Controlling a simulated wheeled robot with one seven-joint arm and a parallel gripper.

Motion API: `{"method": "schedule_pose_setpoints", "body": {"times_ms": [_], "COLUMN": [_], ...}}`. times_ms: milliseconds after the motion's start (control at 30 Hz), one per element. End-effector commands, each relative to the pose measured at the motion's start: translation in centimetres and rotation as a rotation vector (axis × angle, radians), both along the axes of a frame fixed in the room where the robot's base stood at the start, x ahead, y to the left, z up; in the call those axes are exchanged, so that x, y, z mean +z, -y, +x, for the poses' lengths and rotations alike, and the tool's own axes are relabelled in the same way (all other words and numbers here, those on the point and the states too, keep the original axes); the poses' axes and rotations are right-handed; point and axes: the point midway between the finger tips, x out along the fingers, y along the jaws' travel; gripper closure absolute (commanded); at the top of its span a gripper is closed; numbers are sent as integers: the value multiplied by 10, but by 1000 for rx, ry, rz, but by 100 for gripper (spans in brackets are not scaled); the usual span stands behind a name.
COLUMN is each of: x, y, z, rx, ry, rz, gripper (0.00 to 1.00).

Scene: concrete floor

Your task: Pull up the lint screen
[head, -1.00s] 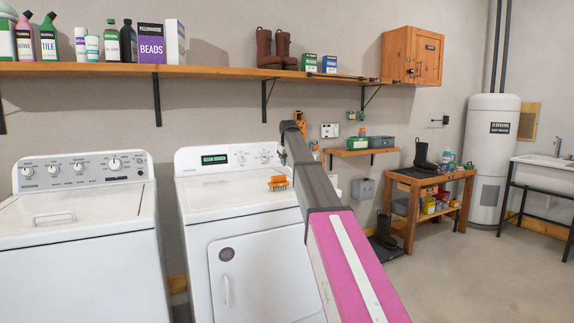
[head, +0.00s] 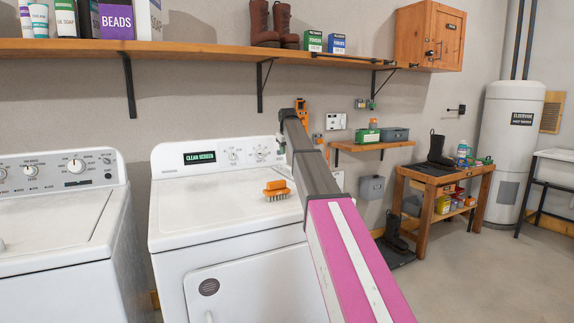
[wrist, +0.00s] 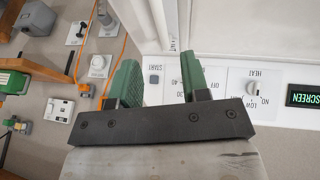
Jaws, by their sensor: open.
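The white dryer (head: 200,210) stands ahead, left of my arm in the head view. Its display (head: 200,158) reads "CLEAN SCREEN" and shows upside down in the wrist view (wrist: 304,97). I cannot make out the lint screen in either view; my arm covers the right part of the dryer top and panel. In the wrist view my gripper (wrist: 155,70) is open, its two green-padded fingers apart with nothing seen held. It is over the control panel (wrist: 225,85), near the START button. In the head view the gripper is mostly hidden behind my arm.
An orange brush (head: 276,190) lies on the dryer top, left of my arm. A washer (head: 60,225) stands to the left. A wooden shelf (head: 200,50) runs above. A small wall shelf (head: 372,146) and workbench (head: 445,190) are at right. Floor (head: 475,275) is clear at front right.

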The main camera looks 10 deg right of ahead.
Motion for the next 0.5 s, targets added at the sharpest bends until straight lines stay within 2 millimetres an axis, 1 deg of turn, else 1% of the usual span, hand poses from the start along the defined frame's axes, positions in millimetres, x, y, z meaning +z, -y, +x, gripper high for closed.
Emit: {"method": "schedule_pose_setpoints", "body": {"times_ms": [300, 400, 500], "x": [-49, -64, -75], "y": [3, 4, 5], "z": [23, 30, 35], "rx": [0, 0, 0], "ry": [-2, -1, -1], "rz": [0, 1, 1], "gripper": [58, 58, 58]}}
